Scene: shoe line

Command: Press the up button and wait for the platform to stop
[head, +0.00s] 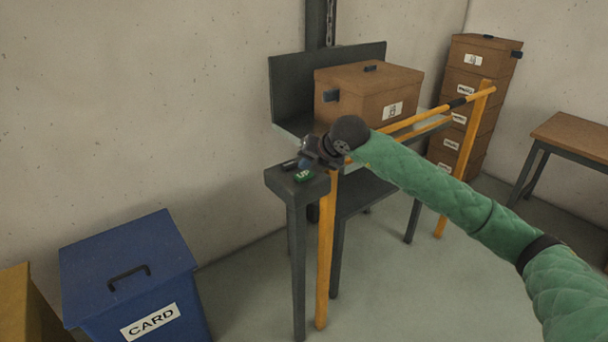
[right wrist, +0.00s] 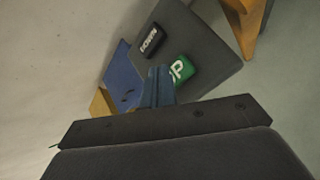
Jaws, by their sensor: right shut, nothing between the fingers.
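The green up button (head: 304,175) sits on top of a dark grey pedestal (head: 296,228). In the right wrist view the green button (right wrist: 182,70) is partly covered by my fingers. The black down button (head: 289,165) is beside it and reads DOWN in the right wrist view (right wrist: 150,41). My right gripper (head: 306,163) is shut and empty, with its fingertips close over the pedestal top by the buttons. I cannot tell whether they touch the green button. The platform (head: 298,124) has a dark back plate and carries a brown box (head: 352,98). My left gripper is not in view.
An orange rail (head: 325,262) stands in front of the platform, right beside the pedestal. A blue bin (head: 128,262) marked CARD is at the lower left. Stacked brown boxes (head: 478,97) stand in the back corner. A wooden-topped table (head: 574,134) is at the right.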

